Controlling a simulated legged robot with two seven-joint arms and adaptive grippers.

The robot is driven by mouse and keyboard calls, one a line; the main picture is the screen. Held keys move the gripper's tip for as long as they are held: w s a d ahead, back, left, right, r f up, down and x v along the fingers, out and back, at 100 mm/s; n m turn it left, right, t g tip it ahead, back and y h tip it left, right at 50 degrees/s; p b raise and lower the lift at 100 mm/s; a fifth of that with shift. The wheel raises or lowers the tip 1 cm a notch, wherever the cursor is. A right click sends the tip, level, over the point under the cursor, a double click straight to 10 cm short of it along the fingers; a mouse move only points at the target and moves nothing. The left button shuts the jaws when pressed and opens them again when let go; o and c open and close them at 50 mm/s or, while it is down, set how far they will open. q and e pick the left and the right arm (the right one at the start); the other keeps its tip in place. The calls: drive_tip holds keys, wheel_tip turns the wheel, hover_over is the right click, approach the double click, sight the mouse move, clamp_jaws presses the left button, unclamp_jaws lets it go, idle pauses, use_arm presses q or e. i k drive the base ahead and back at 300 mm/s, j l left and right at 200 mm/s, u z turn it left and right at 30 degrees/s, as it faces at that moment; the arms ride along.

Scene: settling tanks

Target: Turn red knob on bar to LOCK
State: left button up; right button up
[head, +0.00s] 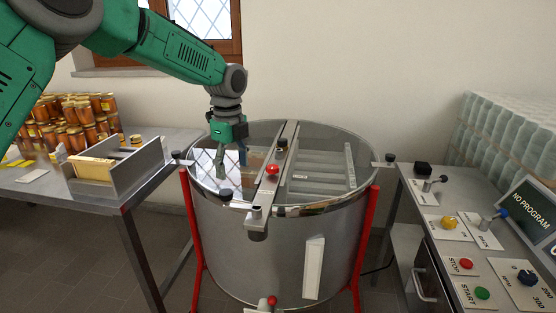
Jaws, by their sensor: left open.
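The red knob (272,170) sits on the metal bar (265,191) that crosses the top of the round steel tank (274,232). No LOCK marking is readable from here. My left gripper (221,168) points down over the left part of the tank's lid, to the left of the bar and the red knob. It is open and empty, with its fingers apart from the knob. A black knob (282,144) stands farther back on the bar. My right gripper is not in view.
On the left, a metal table holds many honey jars (72,118) and a metal tray (121,172). On the right, a control panel carries a red STOP button (466,264), a green START button (482,293) and a screen (529,207). Red legs (366,240) support the tank.

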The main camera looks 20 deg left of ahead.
sight(272, 169)
drive_tip(key=i, duration=0.85)
